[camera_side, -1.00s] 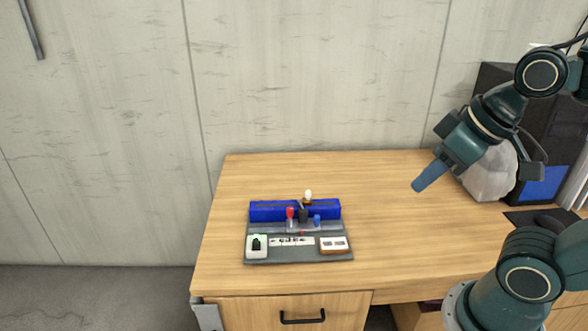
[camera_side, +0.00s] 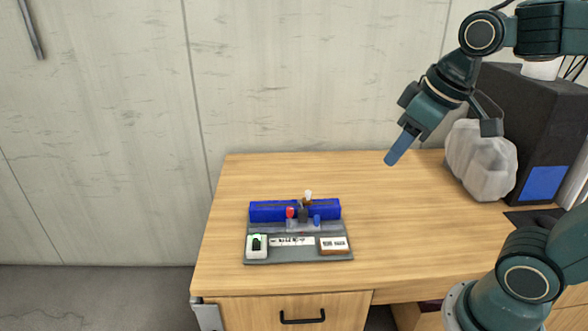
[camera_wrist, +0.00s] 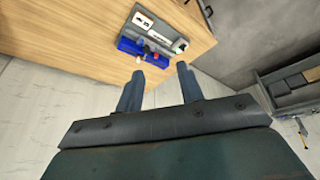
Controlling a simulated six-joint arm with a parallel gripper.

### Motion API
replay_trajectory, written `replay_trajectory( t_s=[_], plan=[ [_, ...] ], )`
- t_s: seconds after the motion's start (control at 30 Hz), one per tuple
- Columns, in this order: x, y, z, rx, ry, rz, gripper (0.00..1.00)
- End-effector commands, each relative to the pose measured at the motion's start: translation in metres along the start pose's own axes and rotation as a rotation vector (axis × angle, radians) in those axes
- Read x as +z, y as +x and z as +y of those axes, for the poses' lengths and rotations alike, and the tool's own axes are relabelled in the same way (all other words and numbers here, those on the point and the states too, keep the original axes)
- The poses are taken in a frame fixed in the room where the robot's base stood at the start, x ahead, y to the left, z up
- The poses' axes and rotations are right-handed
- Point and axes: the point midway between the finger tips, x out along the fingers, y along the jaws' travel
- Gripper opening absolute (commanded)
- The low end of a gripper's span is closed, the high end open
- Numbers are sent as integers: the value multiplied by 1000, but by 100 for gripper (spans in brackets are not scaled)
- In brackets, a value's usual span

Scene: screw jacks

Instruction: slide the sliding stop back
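The grey-based device (camera_side: 262,228) lies on the wooden desk, with a long blue rail (camera_side: 268,211) along its back. In front of the rail stand a red knob (camera_side: 290,212), a dark upright piece (camera_side: 303,215) and a blue knob (camera_side: 317,219). A white-tipped lever (camera_side: 308,194) rises behind them. I cannot tell which piece is the sliding stop. My gripper (camera_side: 390,161) is in the air to the right of the device and higher, touching nothing. In the wrist view my gripper (camera_wrist: 160,70) has its fingers apart with nothing between them; the device (camera_wrist: 165,22) is beyond them.
On the device's front are a black switch with a green light (camera_side: 256,245), a marked strip (camera_side: 292,241) and a small white-topped box (camera_side: 334,244). A wrapped pale bundle (camera_side: 482,162) and a dark case (camera_side: 535,125) stand at right. The desk (camera_side: 400,215) between is clear.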

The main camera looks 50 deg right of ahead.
Motion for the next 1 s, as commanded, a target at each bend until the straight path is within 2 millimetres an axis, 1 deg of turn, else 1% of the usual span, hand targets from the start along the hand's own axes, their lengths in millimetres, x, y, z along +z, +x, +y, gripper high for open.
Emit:
replay_trajectory(
  t_s=[0.03,0.1,0.27,0.47,0.6,0.77,1.0],
  plan=[
    [-11,3,3,1,-12,-16,38],
    [-25,7,8,1,-32,-36,38],
    [-56,18,19,0,-77,-77,38],
    [-92,40,34,-6,-131,-129,38],
    [-115,59,46,-14,-169,-164,38],
    [-139,86,60,-26,-213,-205,38],
    [-168,132,84,-50,-276,-262,38]
  ],
)
